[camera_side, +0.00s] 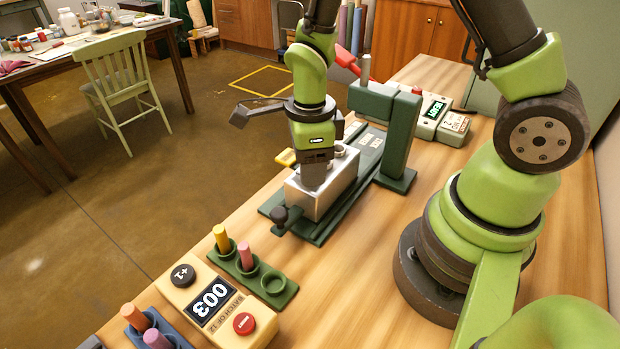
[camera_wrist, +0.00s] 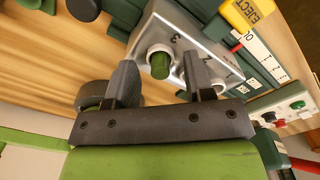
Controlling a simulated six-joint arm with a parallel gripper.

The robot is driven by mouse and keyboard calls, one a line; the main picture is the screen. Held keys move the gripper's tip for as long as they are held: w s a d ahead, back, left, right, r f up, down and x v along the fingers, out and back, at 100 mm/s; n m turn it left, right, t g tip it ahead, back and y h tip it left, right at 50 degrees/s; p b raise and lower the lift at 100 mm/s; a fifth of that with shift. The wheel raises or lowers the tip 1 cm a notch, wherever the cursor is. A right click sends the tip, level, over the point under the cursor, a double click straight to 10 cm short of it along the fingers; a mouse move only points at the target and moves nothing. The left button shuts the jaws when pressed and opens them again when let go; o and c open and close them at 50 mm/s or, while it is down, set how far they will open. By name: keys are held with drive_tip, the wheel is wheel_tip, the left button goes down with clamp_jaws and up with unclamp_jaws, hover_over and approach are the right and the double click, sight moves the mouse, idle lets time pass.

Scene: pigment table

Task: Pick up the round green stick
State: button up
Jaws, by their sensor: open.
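The round green stick (camera_wrist: 160,66) stands in a white-ringed hole marked 3 on a silver block (camera_wrist: 209,47) in the wrist view. Only its top end shows above the hole. My gripper (camera_wrist: 157,80) is open, with one finger on each side of the stick in that view. In the side view my gripper (camera_side: 316,178) points down over the same silver block (camera_side: 307,204), and hides the stick there.
A dark green press (camera_side: 399,140) stands close behind the block. A green rack (camera_side: 283,297) holds a yellow stick (camera_side: 221,238) and a pink stick (camera_side: 245,256), with one empty hole. The wood at right of the rack is clear.

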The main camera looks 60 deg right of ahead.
clamp_jaws()
idle(0.3)
wheel_tip(320, 180, up, 10)
idle(0.6)
